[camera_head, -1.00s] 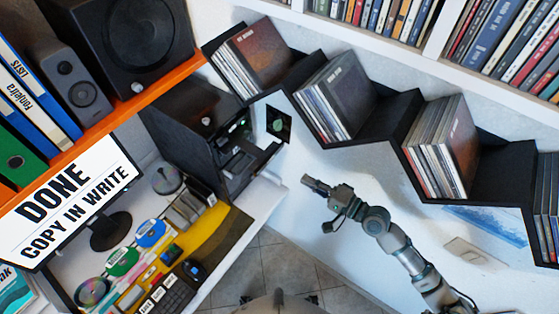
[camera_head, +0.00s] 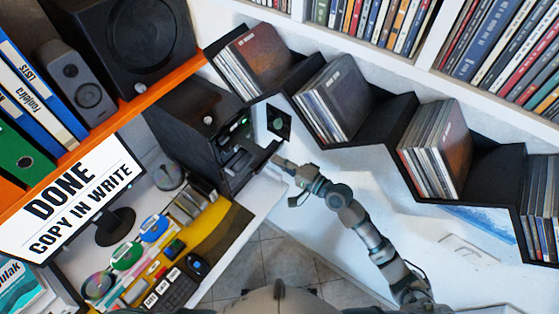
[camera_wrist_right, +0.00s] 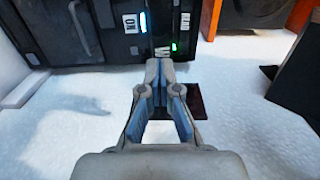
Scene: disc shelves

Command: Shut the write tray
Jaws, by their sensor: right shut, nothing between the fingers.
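The black disc tower (camera_head: 195,135) stands on the white desk, its front with small lit marks facing right. A dark tray-like part (camera_head: 250,168) juts from its lower front; I cannot read its label in the head view. My right gripper (camera_head: 279,161) is shut and empty, its tip close to the outer end of that part; I cannot tell if they touch. In the right wrist view the shut fingers (camera_wrist_right: 159,68) point at the tower front (camera_wrist_right: 100,35), just below a partly hidden white label and near a green light (camera_wrist_right: 174,47). My left gripper is not in view.
The monitor (camera_head: 75,200) reads "DONE COPY IN WRITE". A black square with a green disc (camera_head: 278,122) is beside the tower. Discs, cases and a keyboard (camera_head: 172,289) cover the desk. A zigzag black shelf (camera_head: 375,118) with records runs above my right arm.

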